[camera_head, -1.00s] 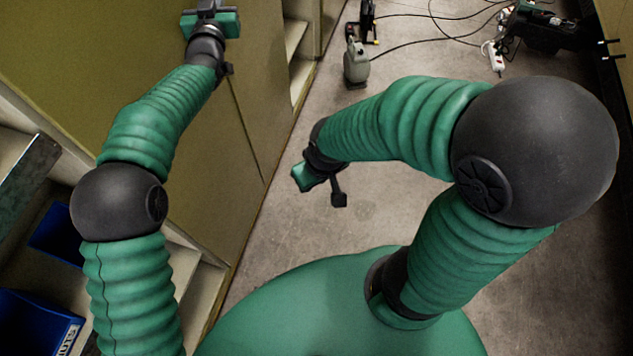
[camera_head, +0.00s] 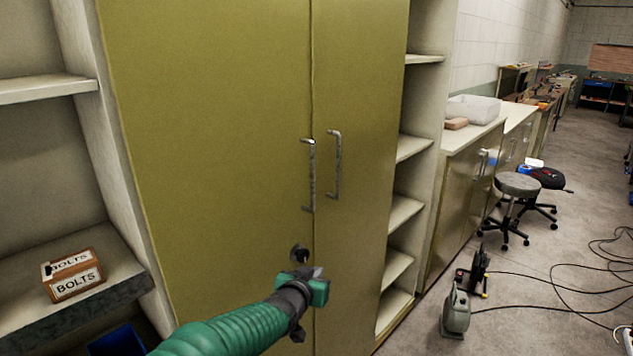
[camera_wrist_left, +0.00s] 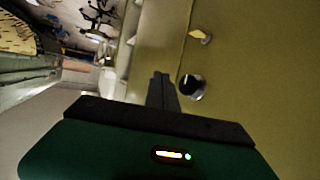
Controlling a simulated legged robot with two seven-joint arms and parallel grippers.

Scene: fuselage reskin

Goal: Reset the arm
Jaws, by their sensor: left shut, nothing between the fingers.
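My left arm comes in from the bottom of the head view. Its green and black gripper (camera_head: 314,280) is in front of the closed olive cabinet (camera_head: 225,130), just below a dark round knob (camera_head: 299,253). In the left wrist view the dark fingers (camera_wrist_left: 162,78) are together with nothing between them, beside the knob (camera_wrist_left: 191,86). I cannot tell whether they touch the door. My right arm and gripper are out of view.
The cabinet has two upright metal handles (camera_head: 309,175). Open shelves at left hold a bolts box (camera_head: 73,275). At right are a counter (camera_head: 472,138), a stool (camera_head: 517,185), a grey-green canister (camera_head: 456,312) and cables on the floor (camera_head: 545,285).

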